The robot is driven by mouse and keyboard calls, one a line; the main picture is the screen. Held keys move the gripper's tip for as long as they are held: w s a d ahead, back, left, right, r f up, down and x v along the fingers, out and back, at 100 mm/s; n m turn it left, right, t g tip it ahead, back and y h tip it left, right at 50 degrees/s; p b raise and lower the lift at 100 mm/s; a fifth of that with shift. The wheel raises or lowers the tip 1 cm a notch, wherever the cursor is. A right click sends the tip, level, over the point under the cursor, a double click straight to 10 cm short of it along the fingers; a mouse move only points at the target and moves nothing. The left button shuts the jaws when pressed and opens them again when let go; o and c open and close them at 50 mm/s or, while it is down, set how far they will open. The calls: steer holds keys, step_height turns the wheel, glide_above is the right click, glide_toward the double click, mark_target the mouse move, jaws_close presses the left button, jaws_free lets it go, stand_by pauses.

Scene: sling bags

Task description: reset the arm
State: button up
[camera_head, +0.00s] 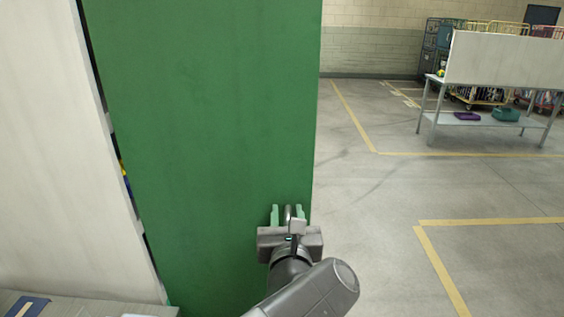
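My gripper (288,214) is at the lower middle of the head view, in front of the right part of a tall green panel (205,110). Its two greenish fingers stand apart, pointing up in the picture. A small grey upright piece (288,214), like a handle, shows between them with gaps on both sides. I cannot tell whether the fingers touch the panel. My arm runs down to the bottom edge.
A white panel (50,150) stands at the left, with a dark gap beside the green one. A grey surface (90,307) is at the lower left. A metal table (485,122) holds purple and teal items at the far right. Open concrete floor (390,200) lies to the right.

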steer(key=shift+r, duration=0.2)
stand_by(0.3)
step_height(320, 180, down, 10)
steer(key=b, duration=0.9)
steer(key=shift+s+r, duration=0.15)
